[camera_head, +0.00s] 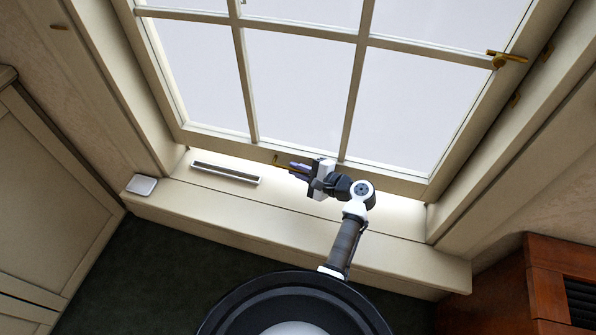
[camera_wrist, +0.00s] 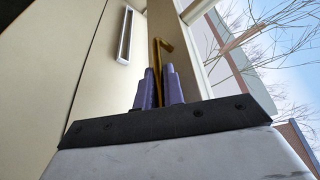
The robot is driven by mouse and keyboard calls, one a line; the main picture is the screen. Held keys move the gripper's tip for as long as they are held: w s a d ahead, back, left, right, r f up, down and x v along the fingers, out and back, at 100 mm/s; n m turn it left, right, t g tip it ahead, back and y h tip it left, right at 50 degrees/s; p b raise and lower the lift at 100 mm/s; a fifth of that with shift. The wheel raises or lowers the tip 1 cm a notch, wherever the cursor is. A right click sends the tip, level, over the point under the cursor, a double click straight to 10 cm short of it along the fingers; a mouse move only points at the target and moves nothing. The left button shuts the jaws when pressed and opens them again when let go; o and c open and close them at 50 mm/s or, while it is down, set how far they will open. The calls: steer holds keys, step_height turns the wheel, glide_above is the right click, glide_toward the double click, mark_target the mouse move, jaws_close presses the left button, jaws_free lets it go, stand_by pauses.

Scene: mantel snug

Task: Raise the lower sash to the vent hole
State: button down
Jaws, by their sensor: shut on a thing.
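The lower sash (camera_head: 385,180) is a cream frame with several panes; its bottom rail runs above the sill, with a bright strip beneath it. A brass hook-shaped lift (camera_head: 277,160) is on the bottom rail. My gripper (camera_head: 296,169) is at this lift, its purple fingers shut on it. In the wrist view the brass lift (camera_wrist: 157,60) stands up between the fingertips (camera_wrist: 159,88). A brass catch (camera_head: 505,58) sits on the sash's right stile. Small brass-coloured marks (camera_head: 516,99) show on the right jamb; I cannot tell which is the vent hole.
A slotted metal grille (camera_head: 225,173) lies in the cream sill (camera_head: 225,205) left of my gripper. A small white box (camera_head: 141,185) is at the sill's left end. A reddish wooden cabinet (camera_head: 545,285) stands at lower right. Dark green floor (camera_head: 150,280) is clear at lower left.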

step_height(320, 180, up, 3)
steer(key=shift+f+p, duration=0.1)
steer(key=shift+p, duration=0.45)
steer(key=shift+f, duration=0.1)
steer(key=c, duration=1.8)
jaws_free()
steer(key=shift+f, duration=0.1)
steer(key=b+v, duration=0.2)
steer(key=v, duration=1.2)
steer(key=shift+f, duration=0.1)
